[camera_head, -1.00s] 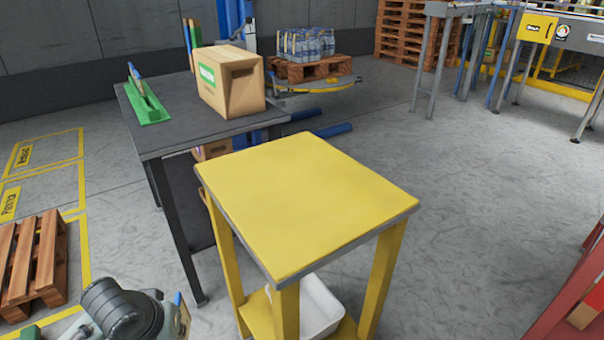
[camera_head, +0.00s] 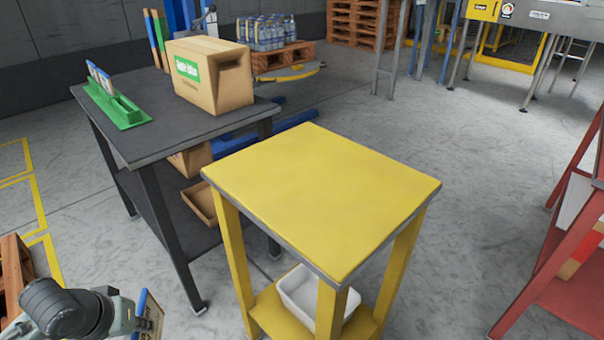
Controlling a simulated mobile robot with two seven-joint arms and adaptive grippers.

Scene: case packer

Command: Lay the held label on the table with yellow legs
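The table with yellow legs (camera_head: 322,195) stands in the middle, with a bare flat yellow top and grey edges. My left gripper (camera_head: 143,312) is at the bottom left corner, well to the left of this table and partly cut off by the frame. At its tip is a small tan printed piece, the label (camera_head: 152,318), seen nearly edge-on beside a blue strip. The label moves with the gripper, which looks shut on it, though the fingers show poorly. My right gripper is out of view.
A dark table (camera_head: 150,128) stands behind left, with a cardboard box (camera_head: 210,80) and a green holder (camera_head: 118,108) on it. A white bin (camera_head: 300,292) sits on the yellow table's lower shelf. A red rack (camera_head: 560,262) stands at right.

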